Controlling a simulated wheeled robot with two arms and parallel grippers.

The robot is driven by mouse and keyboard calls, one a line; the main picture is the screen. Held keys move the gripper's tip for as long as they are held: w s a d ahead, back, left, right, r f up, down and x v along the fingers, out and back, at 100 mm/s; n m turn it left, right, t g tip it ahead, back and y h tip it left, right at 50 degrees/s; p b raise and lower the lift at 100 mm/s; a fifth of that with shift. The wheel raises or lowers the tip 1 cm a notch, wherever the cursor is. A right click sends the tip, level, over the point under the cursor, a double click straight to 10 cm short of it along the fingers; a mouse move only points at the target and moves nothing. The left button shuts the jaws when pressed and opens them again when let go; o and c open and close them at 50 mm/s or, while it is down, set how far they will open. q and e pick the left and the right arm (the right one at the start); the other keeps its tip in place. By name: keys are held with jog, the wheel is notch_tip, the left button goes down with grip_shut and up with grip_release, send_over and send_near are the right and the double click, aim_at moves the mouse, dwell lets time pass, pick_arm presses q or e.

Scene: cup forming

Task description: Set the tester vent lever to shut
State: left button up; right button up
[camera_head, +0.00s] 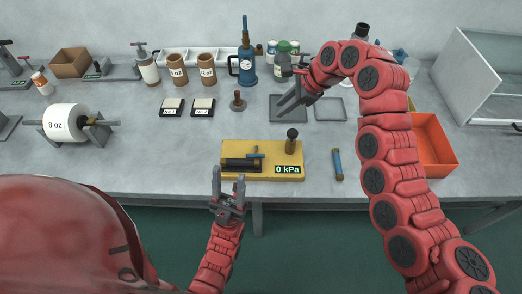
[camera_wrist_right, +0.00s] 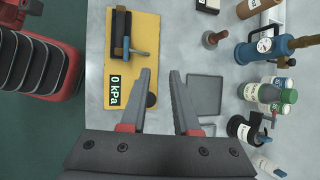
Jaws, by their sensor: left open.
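The yellow tester (camera_head: 232,148) lies flat near the front edge of the table, with a "0 kPa" display (camera_head: 287,169). A small lever with a blue handle (camera_head: 256,155) sits on it beside a dark trough (camera_head: 240,164); the lever also shows in the right wrist view (camera_wrist_right: 138,52). A dark-topped post (camera_head: 291,142) stands at its right end. My left gripper (camera_head: 229,184) is open and empty in front of the table edge, nearer me than the tester. My right gripper (camera_head: 288,102) is open and empty above the table, behind and right of the tester; its jaws show apart (camera_wrist_right: 159,73).
A blue tube (camera_head: 337,164) lies right of the tester. An orange bin (camera_head: 434,143) stands behind my right arm. Dark square trays (camera_head: 289,108), a stamp-like brown knob (camera_head: 238,101) and a blue gauge pump (camera_head: 246,65) stand behind.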

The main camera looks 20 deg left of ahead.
jog(key=s+d+g+h, duration=0.1)
jog(key=s+d+h, duration=0.1)
jog(key=s, duration=0.2)
send_near(261, 155)
jog(key=a+f, duration=0.2)
jog(key=x, duration=0.2)
jog(key=p+x, duration=0.1)
jog(key=x, duration=0.1)
jog(key=shift+d, duration=0.25)
jog(key=shift+a+f+g+p, duration=0.3)
jog(key=shift+f, duration=0.5)
grip_shut()
dwell(0.4)
